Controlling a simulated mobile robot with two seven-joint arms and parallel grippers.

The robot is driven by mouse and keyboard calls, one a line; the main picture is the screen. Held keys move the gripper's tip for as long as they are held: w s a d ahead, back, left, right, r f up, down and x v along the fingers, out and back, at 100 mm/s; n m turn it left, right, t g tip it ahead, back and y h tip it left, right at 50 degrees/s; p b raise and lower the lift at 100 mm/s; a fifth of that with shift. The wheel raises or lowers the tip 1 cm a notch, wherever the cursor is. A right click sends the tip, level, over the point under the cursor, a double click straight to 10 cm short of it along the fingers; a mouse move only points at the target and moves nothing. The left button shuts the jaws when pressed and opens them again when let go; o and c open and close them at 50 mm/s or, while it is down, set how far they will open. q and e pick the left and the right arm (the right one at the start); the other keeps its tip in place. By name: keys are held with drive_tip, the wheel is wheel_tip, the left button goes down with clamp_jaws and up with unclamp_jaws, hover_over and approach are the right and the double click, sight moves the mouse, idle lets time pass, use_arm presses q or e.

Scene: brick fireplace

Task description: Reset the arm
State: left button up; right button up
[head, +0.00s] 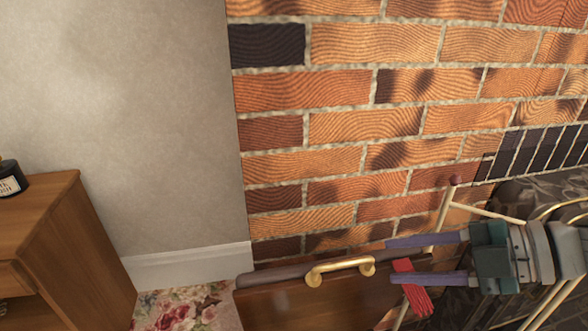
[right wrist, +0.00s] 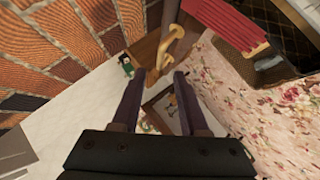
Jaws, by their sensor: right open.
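My right gripper (head: 388,261) comes in from the right in the head view, low in front of the brick wall. Its two purple-grey fingers are apart and point left. Nothing shows held between them. In the right wrist view the fingers (right wrist: 158,76) are also spread. A brass handle (head: 340,268) on a dark wooden piece (head: 300,304) lies just left of the fingertips in the head view. The handle (right wrist: 175,45) shows beyond the fingertips in the wrist view; I cannot tell that they touch. My left gripper is not in view.
A red brush-like thing (head: 414,292) hangs by the lower finger. A pale metal stand (head: 442,215) is close behind the gripper. The brick wall (head: 350,120) fills the back. A wooden cabinet (head: 70,250) stands left, with floral carpet (head: 180,308) between.

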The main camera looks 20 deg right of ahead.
drive_tip(key=shift+s+d+r, duration=0.2)
idle(0.4)
drive_tip(key=w+a+r+m+t+h+p, duration=0.1)
drive_tip(key=a+r+m+h+p, duration=0.3)
drive_tip(key=r+p, duration=0.35)
drive_tip(key=a+r+m+t+h+p, duration=0.1)
drive_tip(key=a+r+m+h+p, duration=0.1)
drive_tip(key=a+r+m+p, duration=0.35)
drive_tip(key=s+r+m+g+h+p, duration=0.1)
drive_tip(key=s+r+m+g+p, duration=0.3)
drive_tip(key=s+r+p, duration=0.5)
drive_tip(key=s+r+m+g+h+p, duration=0.1)
drive_tip(key=s+r+m+g+p, duration=0.45)
drive_tip(key=r, duration=0.55)
wheel_tip(320, 180, up, 35)
drive_tip(key=n+t+p, duration=0.1)
drive_tip(key=p, duration=3.5)
drive_tip(key=shift+s+a+f+n+t, duration=0.15)
drive_tip(key=shift+s+a+n+t, duration=0.15)
drive_tip(key=shift+a+t, duration=0.1)
